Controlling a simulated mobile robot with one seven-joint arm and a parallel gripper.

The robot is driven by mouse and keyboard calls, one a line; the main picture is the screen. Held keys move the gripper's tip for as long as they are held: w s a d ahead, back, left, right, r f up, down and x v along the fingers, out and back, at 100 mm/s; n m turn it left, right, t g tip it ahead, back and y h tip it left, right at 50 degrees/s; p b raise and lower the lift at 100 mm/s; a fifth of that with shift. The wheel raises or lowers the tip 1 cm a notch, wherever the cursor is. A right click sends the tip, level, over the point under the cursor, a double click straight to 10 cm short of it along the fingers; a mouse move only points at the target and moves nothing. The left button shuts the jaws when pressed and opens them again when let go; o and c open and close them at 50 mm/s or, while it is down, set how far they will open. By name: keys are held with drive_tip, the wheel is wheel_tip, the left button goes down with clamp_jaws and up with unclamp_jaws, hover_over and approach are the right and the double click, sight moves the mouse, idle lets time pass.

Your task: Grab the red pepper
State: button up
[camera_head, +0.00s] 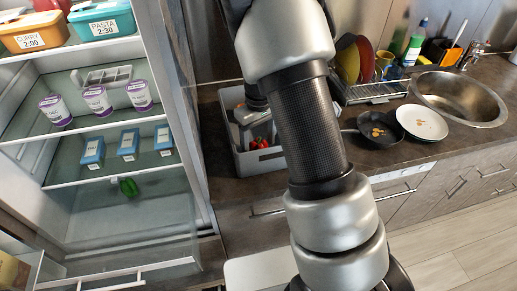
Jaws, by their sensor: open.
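The red pepper (260,142) lies inside a grey crate (254,161) on the dark counter, left of my arm. Only a small part of the pepper shows. My gripper (250,124) points down into the crate, just above or beside the pepper. It is open. The fingertips are small and partly hidden, so I cannot tell whether they touch the pepper.
An open fridge on the left holds tubs, cups, blue cartons and a green pepper (129,187). Right of my arm are a dish rack (375,91), a dark pan (372,131), a plate (422,122) and a sink (458,97).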

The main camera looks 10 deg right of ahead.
drive_tip(key=shift+f, duration=1.45)
drive_tip(key=c, duration=1.2)
